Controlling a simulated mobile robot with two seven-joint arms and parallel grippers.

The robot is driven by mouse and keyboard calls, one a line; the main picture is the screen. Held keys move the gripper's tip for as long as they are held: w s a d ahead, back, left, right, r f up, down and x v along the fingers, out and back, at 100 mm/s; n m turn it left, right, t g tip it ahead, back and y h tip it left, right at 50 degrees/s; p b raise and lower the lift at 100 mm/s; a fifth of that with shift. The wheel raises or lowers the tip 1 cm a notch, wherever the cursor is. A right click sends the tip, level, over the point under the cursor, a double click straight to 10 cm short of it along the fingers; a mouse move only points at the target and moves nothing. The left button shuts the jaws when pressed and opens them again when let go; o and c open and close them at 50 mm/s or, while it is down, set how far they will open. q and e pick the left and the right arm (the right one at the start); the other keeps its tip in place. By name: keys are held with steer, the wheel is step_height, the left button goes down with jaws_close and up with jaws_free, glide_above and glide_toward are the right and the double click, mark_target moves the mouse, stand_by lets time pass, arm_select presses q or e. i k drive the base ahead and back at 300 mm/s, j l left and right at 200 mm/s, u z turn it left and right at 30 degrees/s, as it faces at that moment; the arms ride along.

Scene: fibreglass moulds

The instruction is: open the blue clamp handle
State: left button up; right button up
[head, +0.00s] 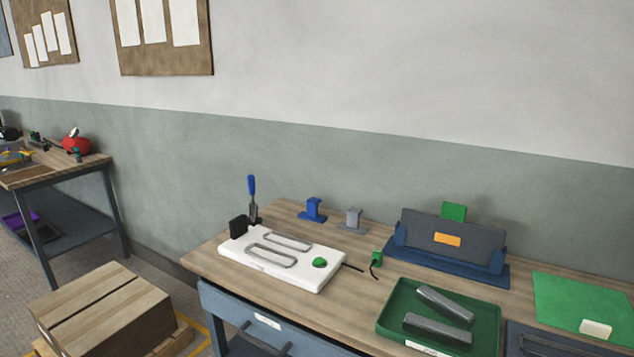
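The blue clamp handle (251,186) stands upright at the back left of the wooden workbench (215,262). Below it is a dark metal clamp body (254,213), beside a black block (238,227) at the back left corner of a white panel (282,257). The panel carries two grey wire loops and a green button (320,262). The clamp's lower part is small, and I cannot tell what it presses on. Neither of my grippers is in view.
A blue stand (313,210) and a grey stand (352,219) are behind the panel. A green tray (385,322) with two grey bars is right of it, with a blue holder (500,273) behind.

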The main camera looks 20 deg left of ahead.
mark_target(251, 178)
steer(key=j+z, duration=0.7)
steer(key=z, duration=0.25)
steer(key=k+j+z, duration=0.1)
steer(key=j+z, duration=0.15)
steer(key=j, duration=0.2)
steer(key=k+j+z, duration=0.1)
steer(key=j+z, duration=0.15)
steer(key=j, duration=0.15)
steer(key=k+j+z, duration=0.15)
steer(key=j, duration=0.25)
steer(key=k+j+z, duration=0.15)
steer(key=j, duration=0.25)
steer(key=k+j, duration=0.3)
steer(key=k+j+z, duration=0.1)
steer(key=k+j, duration=0.15)
steer(key=j, duration=0.25)
